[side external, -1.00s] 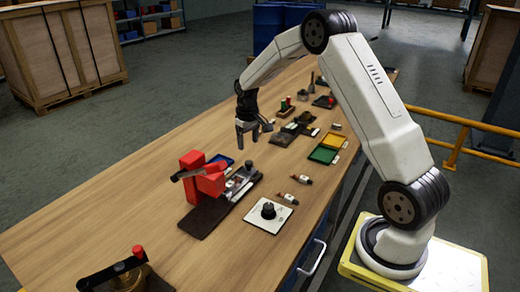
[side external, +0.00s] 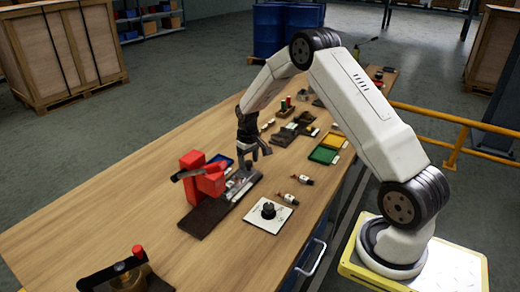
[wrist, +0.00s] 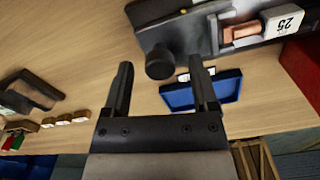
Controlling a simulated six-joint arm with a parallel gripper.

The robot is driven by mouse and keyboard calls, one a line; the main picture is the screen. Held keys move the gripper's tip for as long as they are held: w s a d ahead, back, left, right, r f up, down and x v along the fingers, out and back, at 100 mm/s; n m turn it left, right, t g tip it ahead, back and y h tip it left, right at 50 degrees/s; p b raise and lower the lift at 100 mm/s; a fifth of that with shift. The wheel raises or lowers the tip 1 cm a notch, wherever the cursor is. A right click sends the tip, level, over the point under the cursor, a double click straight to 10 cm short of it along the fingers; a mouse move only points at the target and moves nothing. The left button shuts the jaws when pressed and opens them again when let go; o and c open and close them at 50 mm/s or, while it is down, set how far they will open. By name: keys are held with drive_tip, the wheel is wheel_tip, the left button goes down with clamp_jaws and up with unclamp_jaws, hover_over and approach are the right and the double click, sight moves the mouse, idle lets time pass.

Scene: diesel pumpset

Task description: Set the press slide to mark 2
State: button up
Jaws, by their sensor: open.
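The red press (side external: 208,180) stands on a dark base plate (side external: 205,216) in the side view. A grey metal slide part (side external: 240,183) lies at the base's far end, partly under my gripper (side external: 256,154). In the wrist view the dark base (wrist: 185,30) crosses the top, with a white block (wrist: 287,20) marked 25 on it. A round black knob (wrist: 160,62) sticks out from the base edge. My gripper (wrist: 163,72) is open, with its fingertips either side of the knob in the picture. I cannot tell the height gap. No mark 2 is readable.
A blue tray (wrist: 203,90) lies close by the right finger. A white plate (side external: 270,215) with a black dial and small bottles (side external: 302,180) are right of the press. Green and yellow trays (side external: 328,148) lie farther back.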

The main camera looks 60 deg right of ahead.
clamp_jaws()
idle(1.4)
